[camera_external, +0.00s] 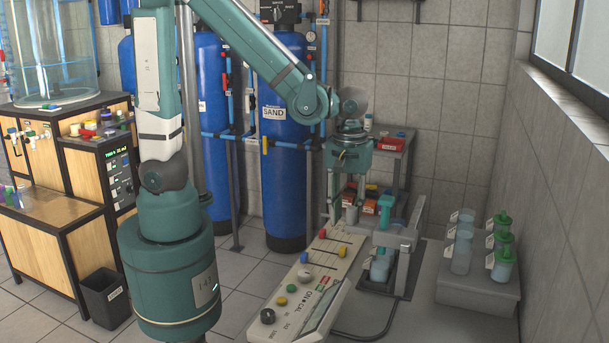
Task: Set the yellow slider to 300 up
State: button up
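The control panel (290,317) is a long pale tilted board in the lower middle. The yellow slider (342,252) is a small yellow knob near the panel's upper right edge. A red slider knob (322,234) is at its far end and a blue slider knob (304,257) at its left edge. The scale marks are too small to read, so I cannot tell the yellow slider's value. My gripper (349,204) points down above and beyond the panel's far end, apart from the yellow slider. Its fingers look spread, with nothing visibly held between them.
Round knobs and buttons, including a black knob (268,316), sit on the panel's near part. A press-like stand (407,238) stands close to the panel's right. Bottles with green caps (502,258) stand on a grey block at the right. A shelf with red and orange bins (391,145) is behind.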

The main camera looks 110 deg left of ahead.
jog(key=shift+r, duration=1)
jog(key=shift+r, duration=0.1)
jog(key=s+d+r+m+t+p, duration=0.2)
jog(key=s+d+r+m+t, duration=0.1)
jog(key=d+r+m, duration=0.4)
jog(key=s+d+r+m+t+p, duration=0.3)
jog(key=d+r+m, duration=0.4)
jog(key=r+m, duration=0.4)
jog(key=shift+s+t+p, duration=0.3)
jog(key=shift+s+t, duration=0.3)
jog(key=shift+s, duration=0.65)
dwell(2.5)
